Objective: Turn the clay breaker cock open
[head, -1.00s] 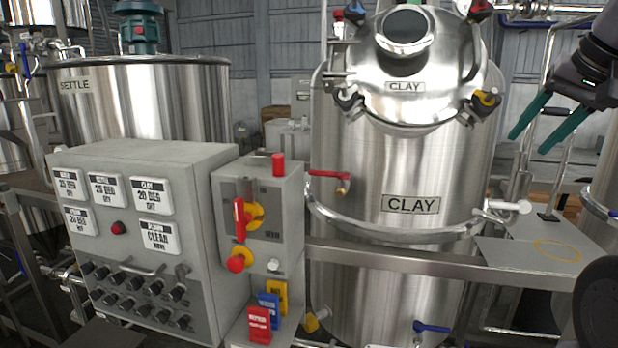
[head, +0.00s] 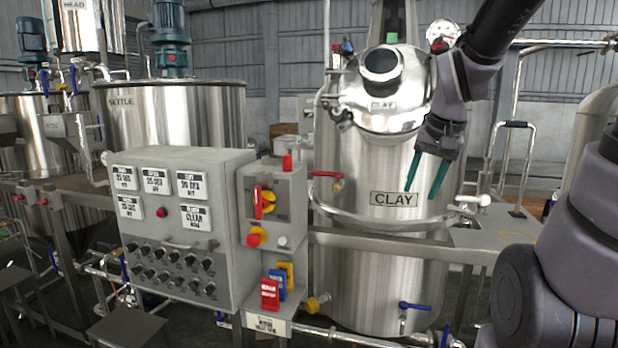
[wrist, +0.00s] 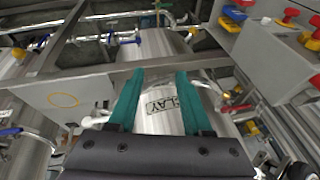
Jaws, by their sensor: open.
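The steel clay tank (head: 350,250) carries a CLAY plate (head: 393,199). On its left side is a cock with a red lever (head: 325,174). A white-handled fitting (head: 474,200) is on its right side. A blue-levered valve (head: 415,306) is low at the front. Small red and blue fittings sit by the lid; I cannot tell which one is the breaker cock. My gripper (head: 419,194) is open and empty, its green fingers pointing down in front of the tank, right of the plate. In the wrist view the fingers frame the plate (wrist: 162,106).
A grey control box (head: 180,225) and switch box (head: 272,205) stand left of the tank. A steel rail and shelf (head: 490,237) cross in front. Red, blue and yellow tags (head: 270,293) sit below the switch box. The settle tank (head: 170,125) is behind left.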

